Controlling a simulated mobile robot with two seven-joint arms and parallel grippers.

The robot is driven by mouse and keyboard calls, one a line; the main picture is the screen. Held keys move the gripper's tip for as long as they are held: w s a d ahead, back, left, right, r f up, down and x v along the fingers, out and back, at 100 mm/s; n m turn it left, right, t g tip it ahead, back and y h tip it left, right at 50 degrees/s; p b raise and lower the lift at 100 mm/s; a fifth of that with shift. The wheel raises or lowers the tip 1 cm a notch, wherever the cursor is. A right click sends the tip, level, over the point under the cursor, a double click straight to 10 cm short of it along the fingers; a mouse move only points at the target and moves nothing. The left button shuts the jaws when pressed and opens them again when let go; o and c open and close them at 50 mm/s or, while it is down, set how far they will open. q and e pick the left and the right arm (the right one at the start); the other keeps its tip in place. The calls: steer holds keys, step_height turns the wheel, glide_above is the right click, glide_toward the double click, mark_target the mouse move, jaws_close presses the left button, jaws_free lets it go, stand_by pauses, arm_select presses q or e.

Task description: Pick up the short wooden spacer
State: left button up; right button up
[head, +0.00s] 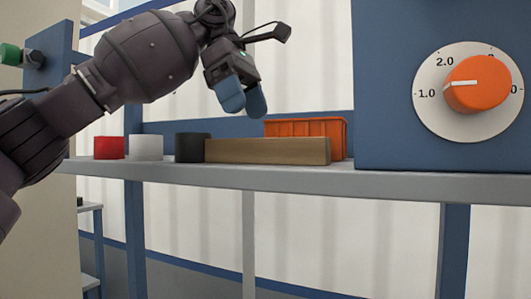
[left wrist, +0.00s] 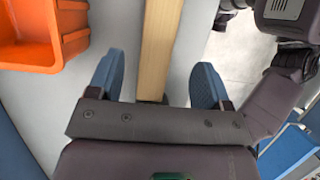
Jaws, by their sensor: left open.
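The wooden spacer (head: 268,150) is a plain light-brown bar lying on the grey shelf (head: 400,178). My left gripper (head: 241,100) is above the spacer, apart from it, with its blue fingers pointing down. In the left wrist view the spacer (left wrist: 161,45) runs up the picture between the two spread fingers of the left gripper (left wrist: 157,64), with clear space on both sides. The gripper is open and holds nothing. My right gripper cannot be made out in either view.
An orange bin (head: 338,138) stands just behind the spacer's right end. Black (head: 190,148), white (head: 146,148) and red (head: 109,148) cylinders stand in a row to its left. A blue panel with an orange dial (head: 477,85) rises at the right.

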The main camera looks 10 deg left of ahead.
mark_target(264, 142)
arm_select(q)
steer(key=shift+s+d+f, duration=0.1)
steer(key=shift+d+f, duration=0.1)
steer(key=shift+f, duration=0.4)
steer(key=shift+x, duration=0.8)
steer(key=shift+d+x, duration=0.2)
steer(key=shift+x, duration=2.15)
steer(key=shift+r, duration=0.1)
steer(key=c, duration=1.1)
steer(key=shift+r, duration=0.15)
